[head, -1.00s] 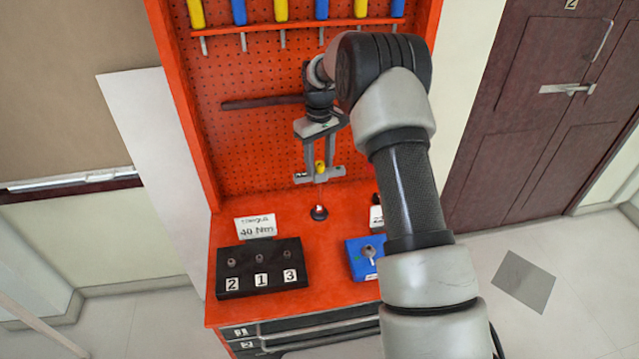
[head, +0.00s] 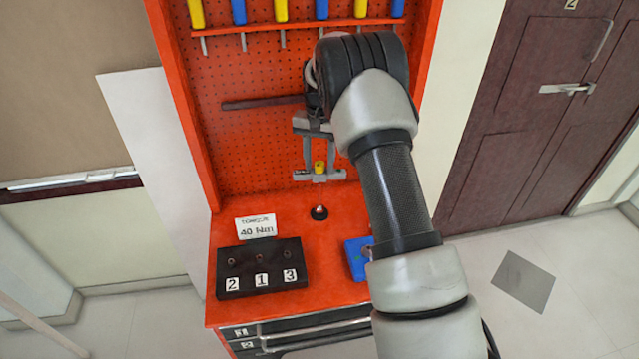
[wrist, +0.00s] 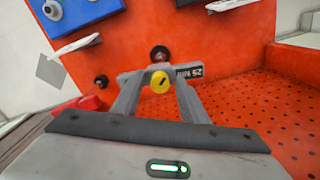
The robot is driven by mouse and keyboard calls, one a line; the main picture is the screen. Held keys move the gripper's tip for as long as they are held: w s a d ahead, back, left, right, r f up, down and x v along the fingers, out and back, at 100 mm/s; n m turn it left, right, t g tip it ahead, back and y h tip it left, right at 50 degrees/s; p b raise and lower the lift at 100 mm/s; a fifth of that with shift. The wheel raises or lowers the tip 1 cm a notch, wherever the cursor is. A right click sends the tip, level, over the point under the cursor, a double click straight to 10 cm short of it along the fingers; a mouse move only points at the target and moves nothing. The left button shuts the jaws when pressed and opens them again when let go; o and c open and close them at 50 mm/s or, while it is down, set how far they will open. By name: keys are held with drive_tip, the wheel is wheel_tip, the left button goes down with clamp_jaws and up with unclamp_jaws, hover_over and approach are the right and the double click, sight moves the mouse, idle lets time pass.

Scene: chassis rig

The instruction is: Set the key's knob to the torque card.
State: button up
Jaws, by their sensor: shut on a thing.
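The white torque card (head: 256,226) reads "TORQUE 40 Nm" and stands behind the black block at the left of the orange bench. My gripper (head: 319,173) is over the back of the bench, shut on the key's yellow knob (head: 319,167). In the wrist view the knob (wrist: 160,81) is a round yellow disc with a dark mark, between my fingertips. A dark label (wrist: 188,73) beside it shows upside-down marks like "25 Nm". A black round base (head: 319,212) stands on the bench below my gripper. The key's shaft is not clear.
A black block (head: 262,282) marked 2, 1, 3 has three round sockets. A blue block (head: 356,258) at right is partly hidden by my arm. A pegboard (head: 250,150) with yellow and blue tools stands behind. The bench's front right is clear.

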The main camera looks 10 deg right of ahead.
drive_tip(key=n, duration=1.1)
drive_tip(key=shift+c, duration=0.8)
